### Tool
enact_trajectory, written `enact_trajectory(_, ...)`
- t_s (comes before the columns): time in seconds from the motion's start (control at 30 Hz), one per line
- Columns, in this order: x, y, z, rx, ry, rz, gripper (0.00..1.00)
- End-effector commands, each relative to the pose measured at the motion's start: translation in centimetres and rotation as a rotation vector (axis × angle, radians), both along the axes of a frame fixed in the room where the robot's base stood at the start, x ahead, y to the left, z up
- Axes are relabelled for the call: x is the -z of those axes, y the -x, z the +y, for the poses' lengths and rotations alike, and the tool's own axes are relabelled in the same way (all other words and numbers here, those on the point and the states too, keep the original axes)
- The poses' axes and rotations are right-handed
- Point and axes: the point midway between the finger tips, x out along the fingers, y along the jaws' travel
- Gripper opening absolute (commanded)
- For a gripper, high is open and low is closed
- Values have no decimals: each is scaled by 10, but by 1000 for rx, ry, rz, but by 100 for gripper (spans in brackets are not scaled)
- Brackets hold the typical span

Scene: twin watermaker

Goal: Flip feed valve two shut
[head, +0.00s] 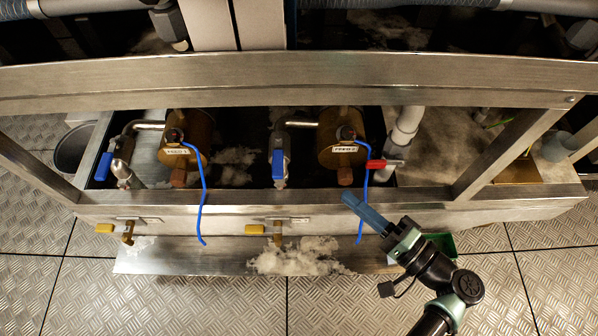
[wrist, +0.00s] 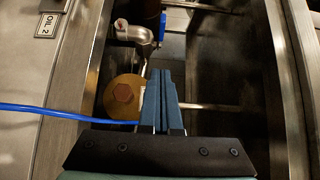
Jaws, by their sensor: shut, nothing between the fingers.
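A blue valve lever (head: 278,163) sits on a pale metal valve left of the brass housing (head: 340,150) tagged FEED 2. The lever points toward the front of the frame. It also shows in the wrist view (wrist: 162,28), beyond my fingertips. My gripper (head: 350,200) is shut and empty, at the front rail, right of and apart from that lever. In the wrist view its blue fingers (wrist: 160,75) are together, overlapping the edge of the brass housing (wrist: 110,100). I cannot tell whether they touch it.
Another blue lever (head: 103,166) stands left of the FEED 1 housing (head: 187,150). A red lever (head: 384,164) sits on a white pipe at right. Blue hoses (head: 201,200) cross the front rail. Yellow levers (head: 255,229) hang below it. An upper beam (head: 300,78) crosses above.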

Motion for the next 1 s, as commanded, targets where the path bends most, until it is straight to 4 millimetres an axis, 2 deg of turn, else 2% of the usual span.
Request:
enact_trajectory(0.4,4,-61,63,-4,1,-4,0)
enact_trajectory(0.7,2,-60,97,-1,1,-1,0)
enact_trajectory(1.0,0,-61,101,0,1,-1,0)
